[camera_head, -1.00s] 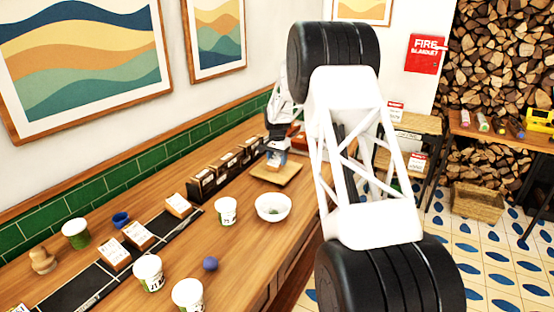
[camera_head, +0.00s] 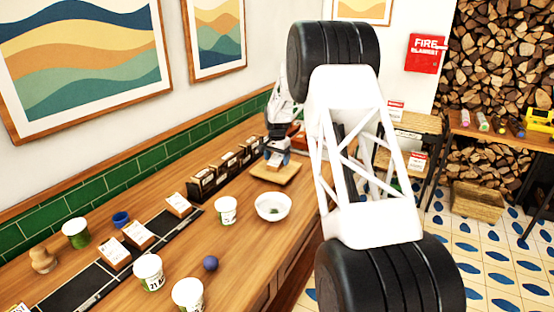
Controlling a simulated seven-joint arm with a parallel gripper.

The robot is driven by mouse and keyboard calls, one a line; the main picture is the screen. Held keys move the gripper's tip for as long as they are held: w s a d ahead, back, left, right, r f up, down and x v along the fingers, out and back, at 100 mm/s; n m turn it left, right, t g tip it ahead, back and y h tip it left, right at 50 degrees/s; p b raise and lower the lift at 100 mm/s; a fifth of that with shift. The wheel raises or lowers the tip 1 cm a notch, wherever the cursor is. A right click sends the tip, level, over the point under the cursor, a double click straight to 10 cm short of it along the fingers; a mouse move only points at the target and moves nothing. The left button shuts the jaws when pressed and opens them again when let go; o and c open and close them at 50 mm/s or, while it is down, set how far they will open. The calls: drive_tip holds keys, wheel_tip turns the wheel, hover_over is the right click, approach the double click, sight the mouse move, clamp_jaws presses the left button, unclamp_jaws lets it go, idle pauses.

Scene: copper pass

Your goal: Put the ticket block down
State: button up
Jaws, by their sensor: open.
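A ticket block (camera_head: 275,161), small with a white top sheet, stands on a square wooden board (camera_head: 287,178) far along the counter. My gripper (camera_head: 277,157) is open, its bluish fingertips still around the block just above the board. The fingers hide part of the block. Three similar ticket blocks, a far one (camera_head: 178,204), a middle one (camera_head: 138,234) and a near one (camera_head: 115,253), stand along a black strip (camera_head: 72,286) nearer to me.
A black card rack (camera_head: 207,183) stands left of the board. A white bowl (camera_head: 272,207), several paper cups such as one (camera_head: 226,210), and a dark blue ball (camera_head: 211,264) stand on the counter.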

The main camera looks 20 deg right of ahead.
sight(277, 158)
wheel_tip(277, 158, up, 12)
idle(0.7)
idle(0.4)
drive_tip(key=shift+r, duration=0.1)
drive_tip(key=s+a+r+n, duration=0.1)
drive_tip(key=s+a+r, duration=0.3)
drive_tip(key=s, duration=0.7)
drive_tip(key=s+a+r+n+t, duration=0.15)
drive_tip(key=s+r, duration=0.35)
drive_tip(key=s, duration=0.6)
drive_tip(key=s+a+r+n, duration=0.25)
drive_tip(key=s+r, duration=0.25)
drive_tip(key=s, duration=0.6)
drive_tip(key=s+a+f+n, duration=0.1)
drive_tip(key=s+f, duration=0.1)
drive_tip(key=s, duration=0.9)
drive_tip(key=s+a+f+n, duration=0.1)
drive_tip(key=s+f, duration=0.2)
drive_tip(key=s, duration=0.8)
drive_tip(key=s+a+f+n+t, duration=0.1)
drive_tip(key=s+a+f, duration=0.1)
drive_tip(key=s, duration=1)
drive_tip(key=shift+f+n, duration=0.4)
